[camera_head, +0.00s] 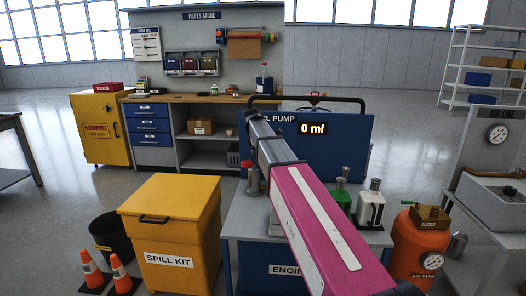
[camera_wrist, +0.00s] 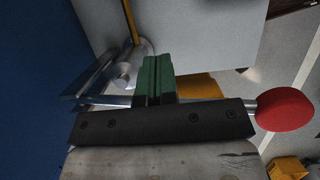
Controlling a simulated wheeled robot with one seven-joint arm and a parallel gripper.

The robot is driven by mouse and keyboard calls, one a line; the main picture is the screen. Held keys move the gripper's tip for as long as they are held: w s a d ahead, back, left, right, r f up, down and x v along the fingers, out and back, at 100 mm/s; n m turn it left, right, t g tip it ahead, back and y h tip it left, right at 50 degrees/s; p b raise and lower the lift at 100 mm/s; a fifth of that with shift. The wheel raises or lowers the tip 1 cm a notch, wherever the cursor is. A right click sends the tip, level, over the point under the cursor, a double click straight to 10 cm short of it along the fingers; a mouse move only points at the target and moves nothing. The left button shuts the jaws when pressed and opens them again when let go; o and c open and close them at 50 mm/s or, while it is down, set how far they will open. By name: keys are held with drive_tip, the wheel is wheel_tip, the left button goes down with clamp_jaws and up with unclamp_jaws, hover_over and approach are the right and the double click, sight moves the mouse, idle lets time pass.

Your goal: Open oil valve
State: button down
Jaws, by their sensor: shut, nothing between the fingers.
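My gripper (camera_wrist: 154,60) shows in the wrist view, its two green fingers together and nothing between them. A red ball knob (camera_wrist: 285,108) on a short metal shaft shows to the right of the fingers, apart from them. The shaft runs out of sight behind the dark gripper body. A silver cylindrical fitting (camera_wrist: 126,75) with a yellow rod is left of the fingertips. In the head view, the blue oil pump panel (camera_head: 341,158) stands behind my arm, its display (camera_head: 312,129) reading 0 ml. A red knob (camera_head: 244,172) shows left of my arm. My arm hides much of the pump front.
A yellow spill kit bin (camera_head: 170,230) stands left of the blue engine cart (camera_head: 235,228). Green (camera_head: 341,197) and white (camera_head: 371,208) containers stand on the cart's right. An orange air tank (camera_head: 412,248) is further right. Cones (camera_head: 122,275) stand front left.

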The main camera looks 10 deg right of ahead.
drive_tip(key=d+r+x, duration=0.1)
drive_tip(key=d+x, duration=0.2)
drive_tip(key=x, duration=1.3)
drive_tip(key=shift+s+d+f, duration=0.2)
drive_tip(key=shift+s+f, duration=0.05)
drive_tip(key=shift+s, duration=0.15)
